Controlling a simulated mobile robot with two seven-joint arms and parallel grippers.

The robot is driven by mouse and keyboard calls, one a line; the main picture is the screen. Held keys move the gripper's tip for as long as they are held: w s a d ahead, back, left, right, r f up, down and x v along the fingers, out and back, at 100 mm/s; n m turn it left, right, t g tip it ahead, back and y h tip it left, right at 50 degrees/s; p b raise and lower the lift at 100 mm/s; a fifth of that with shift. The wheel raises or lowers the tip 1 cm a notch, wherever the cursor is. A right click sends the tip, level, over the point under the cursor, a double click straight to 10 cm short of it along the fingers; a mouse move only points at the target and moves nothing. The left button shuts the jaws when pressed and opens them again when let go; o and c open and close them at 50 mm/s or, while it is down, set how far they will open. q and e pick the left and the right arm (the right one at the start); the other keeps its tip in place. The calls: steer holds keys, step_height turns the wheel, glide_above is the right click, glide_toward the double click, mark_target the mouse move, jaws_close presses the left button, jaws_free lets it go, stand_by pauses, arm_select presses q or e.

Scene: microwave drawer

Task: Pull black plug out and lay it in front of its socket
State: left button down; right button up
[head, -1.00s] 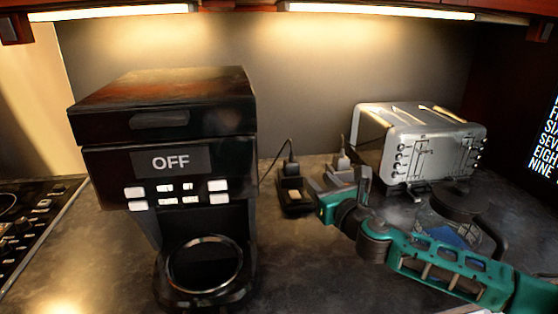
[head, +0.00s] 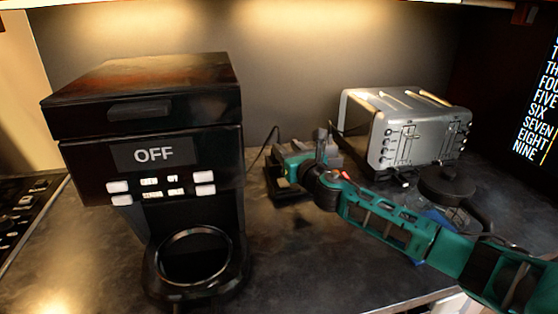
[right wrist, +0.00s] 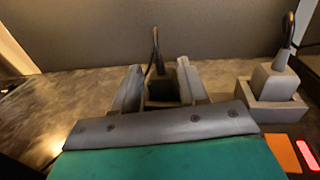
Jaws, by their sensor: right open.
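The black plug (right wrist: 160,88) stands upright in its dark socket, with its cord rising from the top in the right wrist view. My right gripper (head: 298,153) is open, with one finger on each side of the black plug; I cannot tell whether they touch it. In the head view the gripper hides most of the plug. Part of the black socket block (head: 272,187) shows below it, and the cord (head: 262,150) runs up to the left. My left gripper is not in view.
A grey plug (right wrist: 274,80) in a grey socket block (right wrist: 272,99) stands close to the right of the gripper. A coffee machine (head: 150,125) is at left and a silver toaster (head: 410,130) at right. The counter (head: 300,255) in front of the socket is clear.

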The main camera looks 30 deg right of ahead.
steer(key=shift+w, duration=1.9)
jaws_close()
